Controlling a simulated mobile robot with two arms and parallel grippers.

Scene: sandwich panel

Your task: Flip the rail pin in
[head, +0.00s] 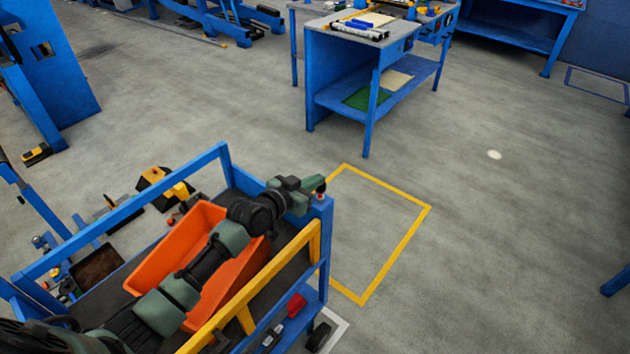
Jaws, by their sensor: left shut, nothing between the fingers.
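My left arm comes in from the lower left, over the cart. My left gripper (317,184) is shut and empty at the top of the cart's far right corner post (324,215). A small dark and reddish piece, which looks like the rail pin (321,190), shows at the post top right by the fingertips. I cannot tell whether the fingers touch it, nor its exact position. The yellow rail (262,281) runs along the cart's right side up to this post. My right gripper is not in view.
An orange bin (150,262) stands in the blue-framed cart, partly hidden under my arm. Small items lie on the cart's lower shelf, including a red one (296,304). Yellow floor marking (398,253) outlines clear floor to the right. A blue workbench (338,75) stands farther back.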

